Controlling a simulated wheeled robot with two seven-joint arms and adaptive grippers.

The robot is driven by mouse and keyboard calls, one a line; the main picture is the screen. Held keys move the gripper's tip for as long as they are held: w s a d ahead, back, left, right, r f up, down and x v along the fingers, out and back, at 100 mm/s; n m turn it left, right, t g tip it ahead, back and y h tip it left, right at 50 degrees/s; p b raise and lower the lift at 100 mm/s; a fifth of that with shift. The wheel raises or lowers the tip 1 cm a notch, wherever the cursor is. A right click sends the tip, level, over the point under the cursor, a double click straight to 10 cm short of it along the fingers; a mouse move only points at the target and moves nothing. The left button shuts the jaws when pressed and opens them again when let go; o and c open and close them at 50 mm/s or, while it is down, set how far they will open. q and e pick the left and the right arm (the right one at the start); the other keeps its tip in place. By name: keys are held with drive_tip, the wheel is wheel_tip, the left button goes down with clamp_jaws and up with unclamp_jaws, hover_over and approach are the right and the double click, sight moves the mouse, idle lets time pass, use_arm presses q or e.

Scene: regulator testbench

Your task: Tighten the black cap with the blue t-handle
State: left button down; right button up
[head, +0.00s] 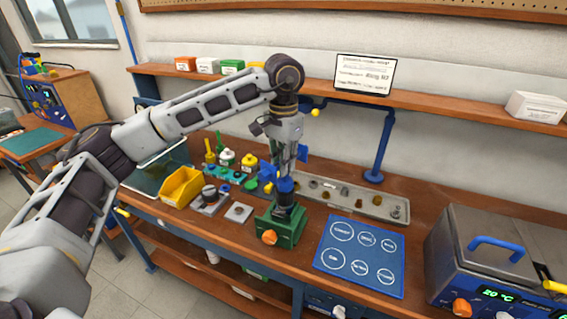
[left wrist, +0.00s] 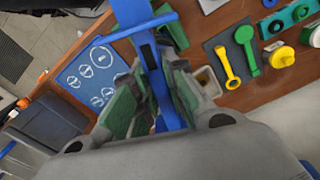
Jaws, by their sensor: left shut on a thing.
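The blue t-handle (head: 286,184) stands roughly upright above the green fixture (head: 283,228) in the head view. My left gripper (head: 285,168) points down from above and is shut on the t-handle. In the left wrist view, the blue t-handle (left wrist: 153,65) lies between the left gripper's green-padded fingers (left wrist: 155,105), with its crossbar just beyond them. A dark cylindrical part, seemingly the black cap (head: 287,202), shows below the blue tool at the fixture's top. Their exact contact is hard to see. In the wrist view the tool and fingers hide the cap. My right gripper is not in view.
A blue mat with white circles (head: 361,255) lies right of the fixture. A grey parts tray (head: 352,198) lies behind. A yellow bin (head: 182,186) and small metal blocks stand left. A grey machine with a blue handle (head: 488,262) stands at far right.

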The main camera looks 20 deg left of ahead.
use_arm(q)
drive_tip(key=shift+a+m+b, duration=0.1)
drive_tip(key=shift+m+b, duration=0.65)
drive_tip(key=shift+m, duration=1.05)
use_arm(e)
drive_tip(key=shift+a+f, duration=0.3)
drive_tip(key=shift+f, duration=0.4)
use_arm(q)
drive_tip(key=shift+m, duration=0.5)
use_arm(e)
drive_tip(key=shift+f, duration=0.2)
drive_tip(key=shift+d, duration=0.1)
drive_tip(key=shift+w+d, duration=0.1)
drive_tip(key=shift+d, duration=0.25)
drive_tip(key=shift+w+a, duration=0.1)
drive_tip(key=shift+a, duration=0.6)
